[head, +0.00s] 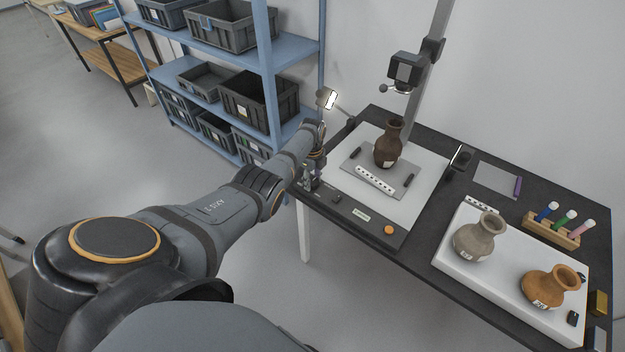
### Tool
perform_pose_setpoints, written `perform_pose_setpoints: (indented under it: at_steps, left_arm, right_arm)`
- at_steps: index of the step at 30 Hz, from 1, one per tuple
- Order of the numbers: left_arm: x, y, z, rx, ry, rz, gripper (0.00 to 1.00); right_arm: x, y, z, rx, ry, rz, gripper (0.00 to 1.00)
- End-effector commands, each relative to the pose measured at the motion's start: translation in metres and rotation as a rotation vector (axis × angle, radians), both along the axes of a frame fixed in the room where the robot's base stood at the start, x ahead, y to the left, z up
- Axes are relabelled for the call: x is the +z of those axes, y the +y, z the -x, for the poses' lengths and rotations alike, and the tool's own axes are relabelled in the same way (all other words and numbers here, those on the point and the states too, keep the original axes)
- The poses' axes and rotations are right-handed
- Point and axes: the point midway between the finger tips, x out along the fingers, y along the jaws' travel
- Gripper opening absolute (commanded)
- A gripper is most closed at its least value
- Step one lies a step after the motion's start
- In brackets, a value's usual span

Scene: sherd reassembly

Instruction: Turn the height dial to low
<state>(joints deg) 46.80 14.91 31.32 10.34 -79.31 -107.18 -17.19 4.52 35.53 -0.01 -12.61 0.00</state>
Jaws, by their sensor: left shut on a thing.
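My left gripper (313,178) is at the left end of the front control strip (350,209) of the copy stand. It is small in the head view and partly hidden by my own wrist. It is shut on the height dial, which is mostly hidden behind the fingers, so its setting cannot be read. The stand has a grey upright column (428,75) carrying a black camera (405,70) above a pale baseboard (415,190). My right gripper is not in view.
A dark brown vase (388,147) stands on a grey mat by a white scale bar (375,180). An orange button (389,230) is at the strip's right. A grey vase (474,238) and an orange vase (551,287) stand on a white pad. A lamp (330,99) is behind my gripper.

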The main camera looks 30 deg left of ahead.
Motion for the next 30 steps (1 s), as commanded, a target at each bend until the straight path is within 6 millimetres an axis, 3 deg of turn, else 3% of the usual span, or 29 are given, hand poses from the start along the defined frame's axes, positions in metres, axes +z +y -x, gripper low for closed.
perform_pose_setpoints:
  at_steps: [12, 13, 17, 26, 30]
  left_arm:
    - [0.0009, 0.0008, -0.0008, -0.004, -0.002, -0.002, 0.12]
    - [0.0009, 0.0008, -0.0008, -0.004, -0.002, -0.002, 0.48]
    - [0.0008, 0.0007, -0.0007, -0.004, -0.002, -0.001, 0.66]
    - [0.0006, 0.0003, -0.0003, -0.004, -0.001, -0.001, 0.67]
    - [0.0093, 0.0007, -0.0011, -0.005, -0.003, -0.002, 0.67]
  right_arm:
    - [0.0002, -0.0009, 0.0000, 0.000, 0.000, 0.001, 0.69]
    - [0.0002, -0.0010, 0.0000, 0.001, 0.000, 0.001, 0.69]
    - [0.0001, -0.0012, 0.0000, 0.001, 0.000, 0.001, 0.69]
    - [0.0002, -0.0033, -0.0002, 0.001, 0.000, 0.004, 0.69]
    - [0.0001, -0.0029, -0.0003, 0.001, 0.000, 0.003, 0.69]
